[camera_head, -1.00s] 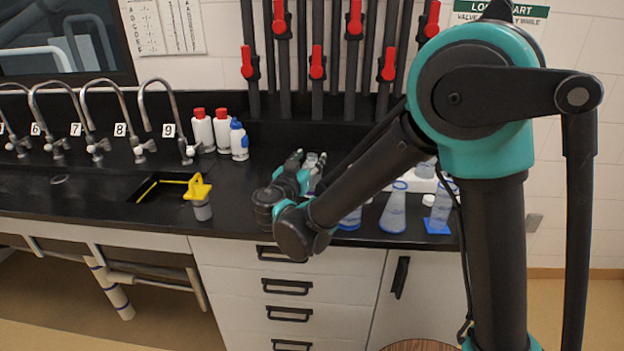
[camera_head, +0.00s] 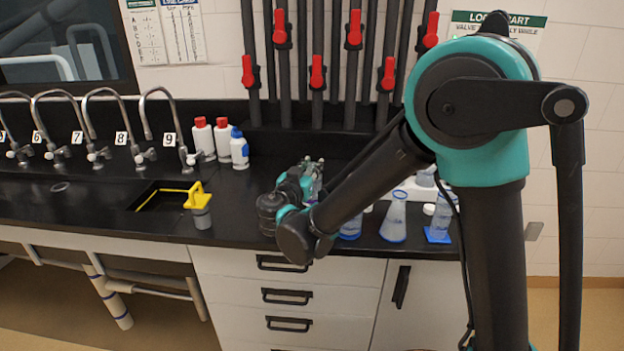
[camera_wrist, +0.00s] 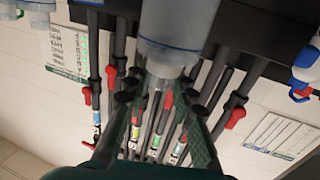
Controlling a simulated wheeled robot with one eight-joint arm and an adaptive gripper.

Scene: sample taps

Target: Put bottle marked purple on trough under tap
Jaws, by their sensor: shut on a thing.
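My gripper (camera_head: 312,170) is above the counter, right of the sink opening. In the wrist view my gripper (camera_wrist: 160,92) is shut on a translucent bottle (camera_wrist: 178,22) with a pale end between the fingers. In the head view the bottle is small and mostly hidden by my gripper. Tap 9 (camera_head: 162,108) and tap 8 (camera_head: 112,108) curve over the back of the counter. A dark opening with a yellow edge (camera_head: 148,193) lies in front of them; whether this is the trough is unclear.
A yellow-topped grey piece (camera_head: 199,207) stands at the opening's right end. Two red-capped white bottles (camera_head: 203,140) and a blue-capped bottle (camera_head: 239,150) stand behind it. Blue-based glassware (camera_head: 394,218) stands on the right. Counter between the yellow piece and my gripper is clear.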

